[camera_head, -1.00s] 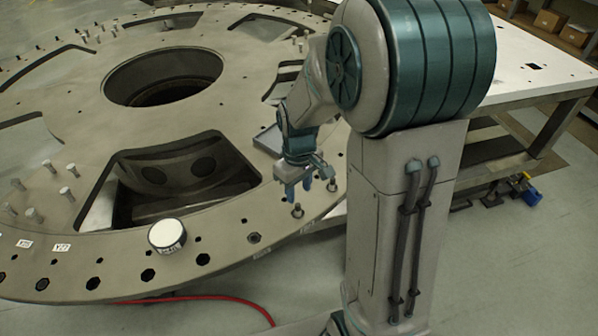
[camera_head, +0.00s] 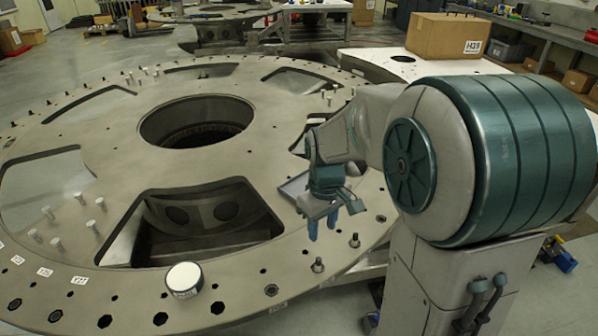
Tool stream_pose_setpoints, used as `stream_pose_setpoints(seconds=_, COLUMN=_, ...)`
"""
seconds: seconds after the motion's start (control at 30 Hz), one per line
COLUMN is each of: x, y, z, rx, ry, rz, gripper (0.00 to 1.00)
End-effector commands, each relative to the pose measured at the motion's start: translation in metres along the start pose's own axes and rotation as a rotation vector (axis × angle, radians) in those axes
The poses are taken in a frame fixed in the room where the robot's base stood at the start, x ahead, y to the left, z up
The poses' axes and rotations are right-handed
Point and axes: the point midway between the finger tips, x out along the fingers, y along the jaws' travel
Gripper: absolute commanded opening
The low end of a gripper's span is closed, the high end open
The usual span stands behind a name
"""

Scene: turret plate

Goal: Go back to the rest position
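My gripper (camera_head: 323,224) is at the end of my arm, above the right part of the turret plate (camera_head: 90,135). Its fingers point down toward the plate's rim, left of two upright bolts. The fingers are small in this view; a gap seems to show between them, with nothing seen held there. My arm reaches in from the right and hides part of the plate's right side. A flat grey tray-like piece (camera_head: 293,187) lies just behind the gripper, partly covered by it.
A white-topped round can (camera_head: 185,279) stands on the near rim. Bolts stand upright at the rim (camera_head: 317,265) and several pins (camera_head: 56,243) at the left. The plate has a large central hole and cut-outs. A cardboard box (camera_head: 445,36) sits on the white table (camera_head: 385,62) behind my arm.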

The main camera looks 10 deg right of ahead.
Motion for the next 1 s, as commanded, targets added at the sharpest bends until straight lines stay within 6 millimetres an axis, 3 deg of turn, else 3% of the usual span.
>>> stream_pose_setpoints(seconds=0.27, x=-0.017, y=-0.009, z=0.017, rx=0.061, ry=0.037, rz=0.019, gripper=0.39)
stream_pose_setpoints(seconds=0.6, x=-0.054, y=-0.045, z=0.085, rx=0.307, ry=0.176, rz=0.060, gripper=0.39)
stream_pose_setpoints(seconds=0.8, x=-0.059, y=-0.061, z=0.114, rx=0.416, ry=0.240, rz=0.063, gripper=0.39)
stream_pose_setpoints(seconds=1.0, x=-0.059, y=-0.066, z=0.125, rx=0.458, ry=0.263, rz=0.062, gripper=0.39)
